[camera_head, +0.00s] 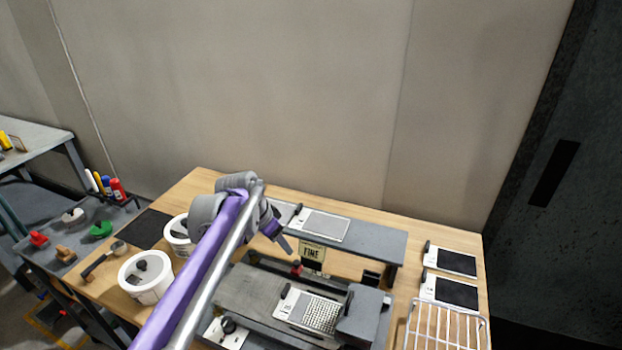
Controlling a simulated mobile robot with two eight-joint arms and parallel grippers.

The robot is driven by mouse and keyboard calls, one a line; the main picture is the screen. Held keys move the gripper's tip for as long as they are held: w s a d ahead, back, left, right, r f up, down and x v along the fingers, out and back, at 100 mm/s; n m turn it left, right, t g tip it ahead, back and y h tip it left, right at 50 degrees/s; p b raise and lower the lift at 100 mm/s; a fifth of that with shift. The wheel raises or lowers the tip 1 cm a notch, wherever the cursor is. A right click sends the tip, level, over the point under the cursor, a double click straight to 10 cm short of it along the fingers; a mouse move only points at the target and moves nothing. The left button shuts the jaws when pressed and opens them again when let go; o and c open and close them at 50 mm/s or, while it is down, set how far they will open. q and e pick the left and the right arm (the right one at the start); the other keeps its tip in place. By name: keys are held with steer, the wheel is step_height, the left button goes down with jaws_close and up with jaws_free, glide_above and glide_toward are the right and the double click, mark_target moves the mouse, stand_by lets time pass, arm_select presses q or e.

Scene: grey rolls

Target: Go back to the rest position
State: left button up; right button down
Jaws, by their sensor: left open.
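My left arm comes in from the bottom left, purple and grey, and reaches over the middle of the wooden table (393,222). My left gripper (284,246) is at its end, open, with its dark fingers pointing down and right. It is above the grey machine on the table, left of a small sign reading "FINE" (312,254). Nothing shows between the fingers. My right gripper is not in view.
Two white tubs (146,276) stand left of my arm. A grey shelf (375,240) carries a white-framed plate (325,224). A wire rack (443,328) and two dark panels (450,291) lie at the right. A side tray (75,243) holds coloured items.

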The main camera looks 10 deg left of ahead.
arm_select(q)
steer(key=s+f+n+t+y, duration=0.1)
steer(key=s+f+n, duration=0.2)
steer(key=s, duration=1.1)
steer(key=s+f+n+y, duration=0.1)
steer(key=s+f+n, duration=0.2)
steer(key=s, duration=1.1)
step_height(320, 180, down, 3)
steer(key=shift+s+d+f+n+t, duration=0.2)
steer(key=shift+d+n+t, duration=0.1)
steer(key=shift+d+t, duration=0.1)
